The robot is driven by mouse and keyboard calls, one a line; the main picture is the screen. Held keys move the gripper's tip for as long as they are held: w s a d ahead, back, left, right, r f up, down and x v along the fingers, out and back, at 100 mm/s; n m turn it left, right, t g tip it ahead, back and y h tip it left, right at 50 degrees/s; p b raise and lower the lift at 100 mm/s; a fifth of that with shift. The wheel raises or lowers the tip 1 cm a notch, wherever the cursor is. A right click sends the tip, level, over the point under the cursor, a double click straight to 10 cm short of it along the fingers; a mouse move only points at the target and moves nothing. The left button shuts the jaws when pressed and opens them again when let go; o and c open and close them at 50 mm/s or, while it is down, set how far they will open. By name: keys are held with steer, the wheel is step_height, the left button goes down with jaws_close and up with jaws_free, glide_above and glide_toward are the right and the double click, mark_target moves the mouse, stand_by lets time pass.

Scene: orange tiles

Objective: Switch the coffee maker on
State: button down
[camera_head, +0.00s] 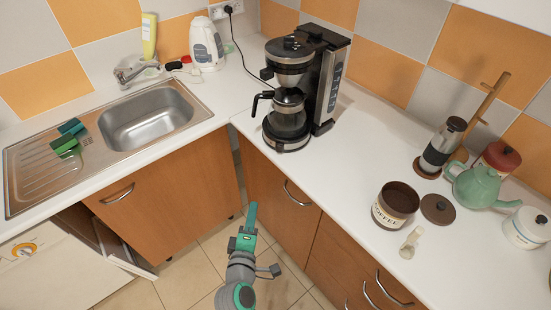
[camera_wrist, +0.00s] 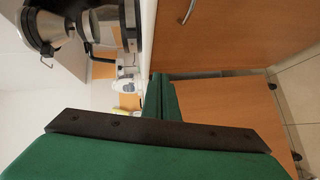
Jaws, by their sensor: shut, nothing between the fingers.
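The coffee maker (camera_head: 302,85), black and silver with a glass carafe (camera_head: 287,115), stands upright on the counter in the corner. Its right side carries a column of small buttons; I cannot tell which is the switch or whether it is on. In the wrist view part of the coffee maker (camera_wrist: 52,28) shows sideways at the top left. My gripper (camera_head: 251,212), green, is shut and empty. It is in front of the cabinet doors, apart from the coffee maker, nearer to me. In the wrist view its green fingers (camera_wrist: 161,98) point toward the cabinet corner.
A white kettle (camera_head: 206,45) stands behind, left of the coffee maker, beside the steel sink (camera_head: 150,118). An open coffee canister (camera_head: 394,205), a grinder (camera_head: 441,147) and a green teapot (camera_head: 478,186) stand on the right counter.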

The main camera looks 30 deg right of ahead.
mark_target(278, 152)
steer(key=w+d+r+g+h, duration=0.2)
steer(key=d+r+h, duration=0.1)
steer(key=d+r, duration=0.2)
steer(key=shift+w+m, duration=0.15)
steer(key=shift+m, duration=0.15)
steer(key=x, duration=1.4)
